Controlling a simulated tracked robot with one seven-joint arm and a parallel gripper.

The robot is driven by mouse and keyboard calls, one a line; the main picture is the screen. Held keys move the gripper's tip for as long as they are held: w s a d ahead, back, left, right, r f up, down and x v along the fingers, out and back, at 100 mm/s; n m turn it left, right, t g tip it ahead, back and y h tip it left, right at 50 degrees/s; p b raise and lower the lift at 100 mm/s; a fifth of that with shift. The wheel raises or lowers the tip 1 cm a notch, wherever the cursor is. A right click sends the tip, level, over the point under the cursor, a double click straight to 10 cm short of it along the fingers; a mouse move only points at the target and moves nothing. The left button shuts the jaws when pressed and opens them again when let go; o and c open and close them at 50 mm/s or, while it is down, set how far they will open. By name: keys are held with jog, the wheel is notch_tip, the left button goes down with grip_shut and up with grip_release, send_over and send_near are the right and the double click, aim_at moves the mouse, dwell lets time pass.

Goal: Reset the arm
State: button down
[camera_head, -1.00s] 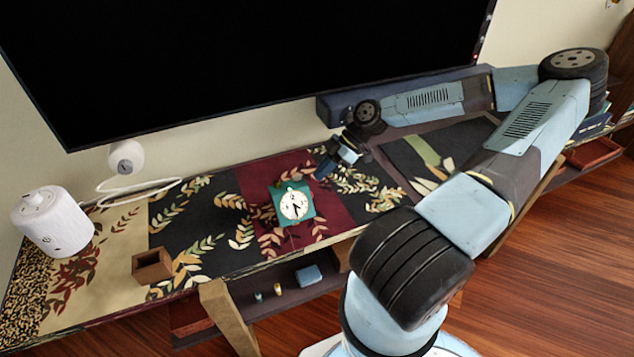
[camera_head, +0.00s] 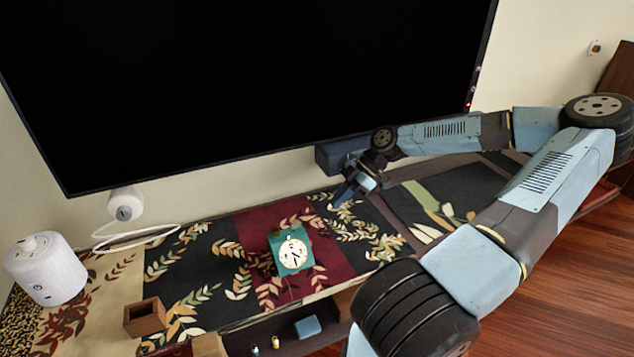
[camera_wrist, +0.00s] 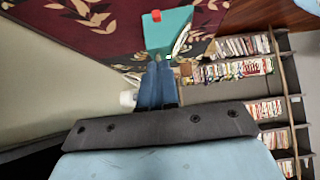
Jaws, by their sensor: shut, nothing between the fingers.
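My gripper (camera_head: 345,196) hangs over the back part of the patterned console top, to the right of the teal clock, in the head view. In the wrist view its two blue fingers (camera_wrist: 157,84) are together with nothing between them. The teal clock (camera_head: 292,252) with a white face stands on the dark red band of the console top, apart from the fingers. The clock's teal body (camera_wrist: 168,28) also shows in the wrist view, beyond the fingertips. My arm reaches across the right side of the head view.
A large black screen (camera_head: 250,80) is on the wall behind the console top (camera_head: 215,260). A white speaker (camera_head: 46,268) and a small brown box (camera_head: 145,317) stand at the left. A dark blue bar (camera_head: 328,157) lies behind my gripper. Bookshelves (camera_wrist: 235,72) show in the wrist view.

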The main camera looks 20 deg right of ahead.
jog(key=s+a+m+g+h, duration=0.3)
jog(key=s+m+h, duration=0.1)
jog(key=s+h, duration=0.15)
jog(key=s+a+r+m+t+h, duration=0.1)
jog(key=s+a+r+m+t, duration=0.1)
jog(key=r, duration=0.8)
jog(key=s+a+r+m+t+h, duration=0.1)
jog(key=s+a+r+m+t, duration=0.2)
jog(key=s+r+m, duration=0.4)
jog(key=s+a+r+m+t+h, duration=0.1)
jog(key=s+r+m, duration=0.4)
jog(key=r, duration=0.9)
jog(key=a+t, duration=0.1)
jog(key=t, duration=0.1)
jog(key=shift+s+a+t, duration=0.2)
jog(key=shift+s+t, duration=0.15)
jog(key=shift+t, duration=0.05)
jog(key=shift+r+h, duration=0.1)
jog(key=shift+h, duration=0.15)
